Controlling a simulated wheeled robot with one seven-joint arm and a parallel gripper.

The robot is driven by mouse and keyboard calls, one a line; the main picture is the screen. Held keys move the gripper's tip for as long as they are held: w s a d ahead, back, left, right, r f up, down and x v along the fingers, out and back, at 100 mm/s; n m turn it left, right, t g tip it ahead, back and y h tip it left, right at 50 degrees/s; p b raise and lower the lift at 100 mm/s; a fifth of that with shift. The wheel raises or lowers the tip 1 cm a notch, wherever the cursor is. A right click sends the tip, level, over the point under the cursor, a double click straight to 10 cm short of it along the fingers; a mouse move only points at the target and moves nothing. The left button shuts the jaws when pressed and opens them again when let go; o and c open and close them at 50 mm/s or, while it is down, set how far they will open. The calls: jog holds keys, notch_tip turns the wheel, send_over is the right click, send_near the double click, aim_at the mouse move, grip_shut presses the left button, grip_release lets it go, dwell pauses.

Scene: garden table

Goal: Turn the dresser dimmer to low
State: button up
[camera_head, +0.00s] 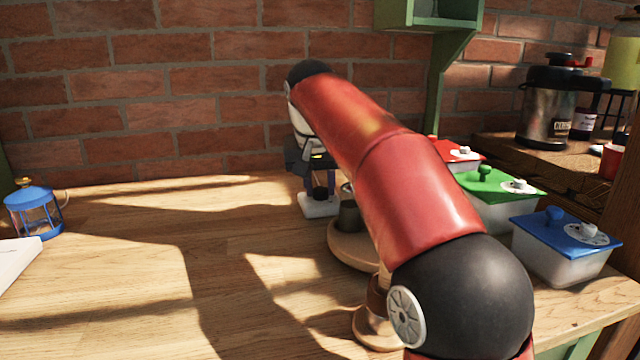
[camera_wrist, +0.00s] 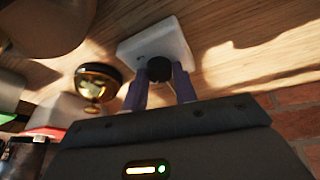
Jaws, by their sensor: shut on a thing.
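The dimmer is a white square base (camera_head: 318,207) on the wooden table, in front of the brick wall. It also shows in the wrist view as a white plate (camera_wrist: 168,36) with a round black knob (camera_wrist: 159,68). My gripper (camera_head: 320,190) reaches down over the dimmer from behind my red arm. In the wrist view its two purple-grey fingers (camera_wrist: 160,84) stand on either side of the black knob and are shut on it. The knob's pointer or markings are too small to read, so its setting cannot be told.
Beside the dimmer, a round wooden base (camera_head: 350,250) is partly hidden by my arm. White boxes with red (camera_head: 458,152), green (camera_head: 500,186) and blue lids (camera_head: 562,229) stand to the right. A blue lantern (camera_head: 34,208) stands far left. The table's left middle is clear.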

jog(key=o, duration=1)
jog(key=shift+v, duration=3.9)
